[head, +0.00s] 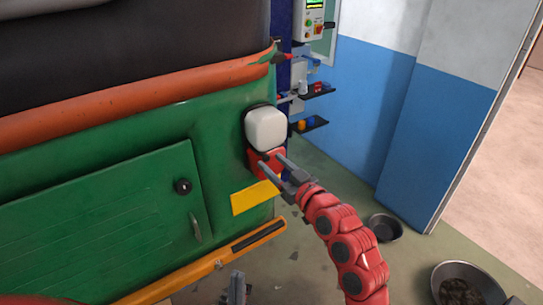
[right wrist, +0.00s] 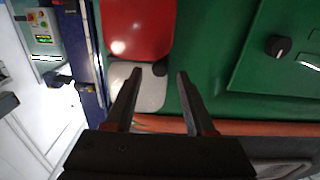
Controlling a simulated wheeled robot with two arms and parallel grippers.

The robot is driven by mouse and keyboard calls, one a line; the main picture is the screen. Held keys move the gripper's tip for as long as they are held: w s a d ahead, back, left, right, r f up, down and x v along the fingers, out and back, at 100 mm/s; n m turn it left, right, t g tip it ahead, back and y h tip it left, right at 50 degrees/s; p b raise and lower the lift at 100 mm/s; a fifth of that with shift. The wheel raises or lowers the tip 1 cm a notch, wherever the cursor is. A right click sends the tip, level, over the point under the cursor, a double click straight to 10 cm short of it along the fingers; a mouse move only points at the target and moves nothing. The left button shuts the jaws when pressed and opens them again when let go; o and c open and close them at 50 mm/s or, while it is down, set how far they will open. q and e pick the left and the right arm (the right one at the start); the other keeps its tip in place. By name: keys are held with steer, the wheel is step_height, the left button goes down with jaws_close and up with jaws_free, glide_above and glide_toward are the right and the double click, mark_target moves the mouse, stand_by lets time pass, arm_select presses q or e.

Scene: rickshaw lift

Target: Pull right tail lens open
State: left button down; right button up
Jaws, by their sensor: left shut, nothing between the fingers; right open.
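The right tail lens is on the green rear corner of the rickshaw, with a white upper part (head: 266,129) and a red lower part (head: 263,164). In the right wrist view the red part (right wrist: 137,30) is above the white part (right wrist: 142,88). A small dark tab (right wrist: 160,68) shows at the lens edge, between the fingertips in the picture. My right gripper (head: 280,166) is open in front of the red part; its fingers (right wrist: 159,75) cover some of the lens. I cannot tell whether they touch it. My left gripper (head: 237,284) is shut and empty at the bottom, away from the lens.
A yellow plate (head: 254,198) is below the lens, and an orange bumper bar (head: 205,267) runs along the bottom. A green hatch (head: 100,220) with a dark knob (head: 183,186) is to the left. Bowls (head: 385,228) stand on the floor at right. A control box (head: 313,20) is behind.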

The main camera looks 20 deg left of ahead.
steer(key=shift+w+a, duration=0.45)
steer(key=shift+a, duration=0.1)
jaws_close()
stand_by(1.1)
